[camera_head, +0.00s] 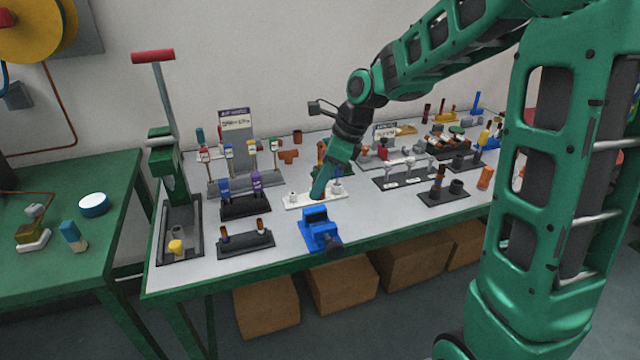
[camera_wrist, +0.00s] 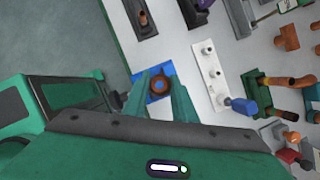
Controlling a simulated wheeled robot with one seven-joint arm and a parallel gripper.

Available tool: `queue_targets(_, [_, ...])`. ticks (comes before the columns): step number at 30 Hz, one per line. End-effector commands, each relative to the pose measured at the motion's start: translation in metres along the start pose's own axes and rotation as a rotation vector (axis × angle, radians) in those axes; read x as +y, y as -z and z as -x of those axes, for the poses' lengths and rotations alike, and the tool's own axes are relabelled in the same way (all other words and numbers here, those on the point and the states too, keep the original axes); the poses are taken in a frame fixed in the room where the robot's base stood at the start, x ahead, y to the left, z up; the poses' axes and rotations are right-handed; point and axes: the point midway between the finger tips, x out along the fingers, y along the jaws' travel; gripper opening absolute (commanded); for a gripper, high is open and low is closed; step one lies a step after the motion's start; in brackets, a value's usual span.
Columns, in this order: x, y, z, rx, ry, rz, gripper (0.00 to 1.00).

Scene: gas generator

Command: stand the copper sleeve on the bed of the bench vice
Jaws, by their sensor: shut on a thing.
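The copper sleeve (camera_wrist: 159,86) shows as a brown ring, seen end-on, between the fingertips of my gripper (camera_wrist: 160,92) in the wrist view. My gripper is shut on it. The blue bench vice (camera_head: 320,230) stands near the front edge of the grey-topped bench in the head view. In the wrist view the blue vice (camera_wrist: 139,76) lies behind the sleeve and is partly hidden by it and the fingers. In the head view my gripper (camera_head: 318,192) points down over the white rack, just behind the vice; the sleeve is hard to make out there.
The white rack (camera_head: 298,199) with small posts is close behind the vice. A black holder (camera_head: 246,243) stands to the left and another black stand (camera_head: 442,195) to the right. Copper fittings (camera_head: 288,156) lie farther back. Bare bench top (camera_head: 380,212) shows right of the vice.

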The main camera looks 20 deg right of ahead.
Motion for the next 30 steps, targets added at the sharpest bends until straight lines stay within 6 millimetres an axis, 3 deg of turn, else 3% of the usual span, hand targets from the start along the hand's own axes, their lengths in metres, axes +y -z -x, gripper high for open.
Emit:
queue_targets(5, [0.000,0.002,-0.002,0.001,-0.001,0.000,0.08])
queue_targets(21, [0.000,0.018,-0.038,0.000,0.000,-0.001,0.08])
queue_targets(30, [0.000,0.019,-0.041,0.000,0.000,0.000,0.08])
